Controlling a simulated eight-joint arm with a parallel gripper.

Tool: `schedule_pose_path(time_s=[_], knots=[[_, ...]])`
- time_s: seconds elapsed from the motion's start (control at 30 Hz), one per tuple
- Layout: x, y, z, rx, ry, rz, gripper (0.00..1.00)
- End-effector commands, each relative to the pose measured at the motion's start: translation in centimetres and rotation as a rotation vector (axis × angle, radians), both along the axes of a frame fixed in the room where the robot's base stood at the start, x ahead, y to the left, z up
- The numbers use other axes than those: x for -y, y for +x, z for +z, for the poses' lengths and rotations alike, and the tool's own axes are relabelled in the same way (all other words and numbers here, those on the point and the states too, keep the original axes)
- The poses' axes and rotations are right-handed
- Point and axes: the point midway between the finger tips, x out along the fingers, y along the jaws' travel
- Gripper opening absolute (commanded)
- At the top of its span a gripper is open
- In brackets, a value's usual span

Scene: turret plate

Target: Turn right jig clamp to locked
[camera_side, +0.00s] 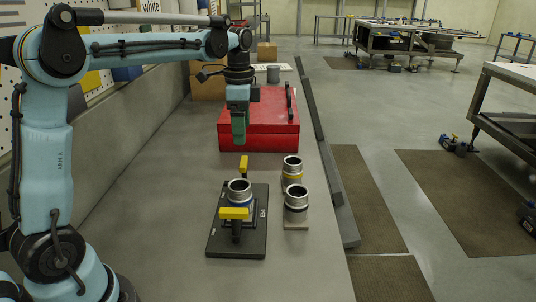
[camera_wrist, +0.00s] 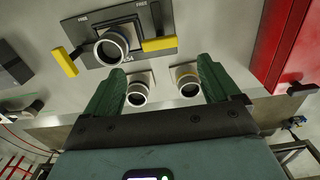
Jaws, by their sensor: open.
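The dark jig plate (camera_side: 219,240) lies on the bench, and it also shows in the wrist view (camera_wrist: 125,24). A yellow-handled clamp stands at each end. The clamp on the right in the wrist view (camera_wrist: 160,43) has its handle lengthwise to the plate, pointing outward; in the side view it is the far one (camera_side: 244,164). The other clamp (camera_side: 234,213) has its handle roughly crosswise and shows at left in the wrist view (camera_wrist: 65,62). My gripper (camera_side: 238,130) is above the bench beyond the plate, touching neither clamp. Its green fingers are apart and empty in the wrist view (camera_wrist: 158,75).
A blue-banded metal cylinder (camera_side: 240,190) stands on the plate between the clamps. Two more cylinders, one yellow-banded (camera_side: 291,166) and one dark-banded (camera_side: 296,199), stand to its right. A red toolbox (camera_side: 260,133) stands behind. The bench left of the plate is clear.

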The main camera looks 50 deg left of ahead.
Motion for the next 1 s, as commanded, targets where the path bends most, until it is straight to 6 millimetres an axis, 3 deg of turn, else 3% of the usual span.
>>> schedule_pose_path(time_s=[0.3, 0.5, 0.97, 1.0], knots=[[0.0, 0.0, -5.4, 0.001, 0.0, 0.001, 0.89], [0.0, 0.0, -7.8, 0.001, 0.0, 0.001, 0.89], [0.0, 0.0, -8.9, 0.001, 0.0, 0.001, 0.89], [0.0, 0.0, -8.9, 0.001, 0.0, 0.001, 0.85]])
